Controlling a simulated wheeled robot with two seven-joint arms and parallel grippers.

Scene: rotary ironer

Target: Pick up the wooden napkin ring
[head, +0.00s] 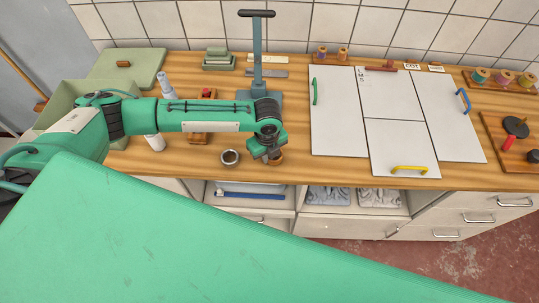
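A small brown wooden ring (277,158), which looks like the wooden napkin ring, lies near the front edge of the wooden counter in the head view. My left gripper (267,154) points down right over it and hides much of it. I cannot tell whether the fingers touch the ring or stand just above it, nor whether they are open or shut. A dark metal-looking ring (230,158) stands on the counter just left of the gripper, apart from it. My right gripper is not in view.
A grey-blue stand (257,55) with a dark top bar rises behind the gripper. White panels (338,110) with coloured handles cover the counter to the right. Drawers and open shelves lie below the counter.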

